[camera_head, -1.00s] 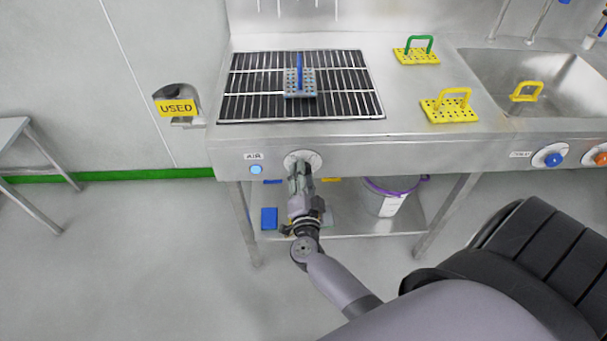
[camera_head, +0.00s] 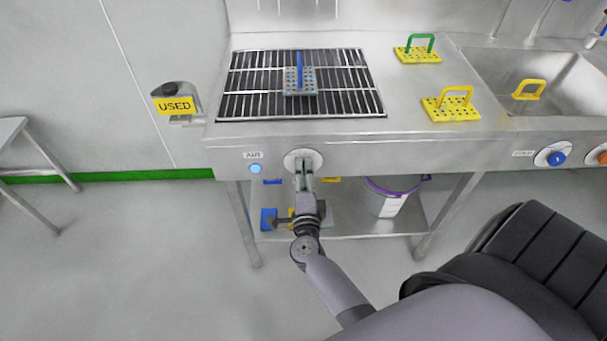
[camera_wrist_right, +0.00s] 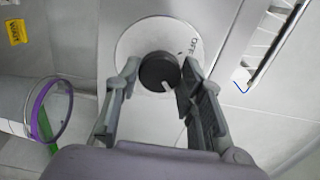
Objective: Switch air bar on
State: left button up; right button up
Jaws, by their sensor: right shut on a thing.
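The air knob is a dark round knob (camera_wrist_right: 157,70) on a pale round dial plate (camera_wrist_right: 130,45) marked OFF, in the right wrist view. Its white pointer mark shows at the lower right of the knob, not lined up with the word OFF. The dial plate (camera_head: 291,160) is on the bench front, under the black slotted grate (camera_head: 236,84) and right of the AIR label (camera_head: 253,155). A lit light-blue lamp (camera_head: 255,169) sits below that label. My right gripper (camera_head: 304,182) is at the dial, its fingers (camera_wrist_right: 157,88) shut on the knob. My left gripper is out of view.
A blue-handled perforated block (camera_head: 300,82) stands on the grate. Yellow perforated blocks with green (camera_head: 417,55) and yellow (camera_head: 451,108) handles stand to the right, beside a sink (camera_head: 565,90). A USED holder (camera_head: 174,105) is at the left. A purple-rimmed bucket (camera_head: 388,198) is below.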

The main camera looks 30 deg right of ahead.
dwell(0.4)
jog(key=o, duration=1.1)
jog(key=shift+o, duration=0.2)
jog(key=v, duration=1.2)
jog(key=shift+f, duration=0.1)
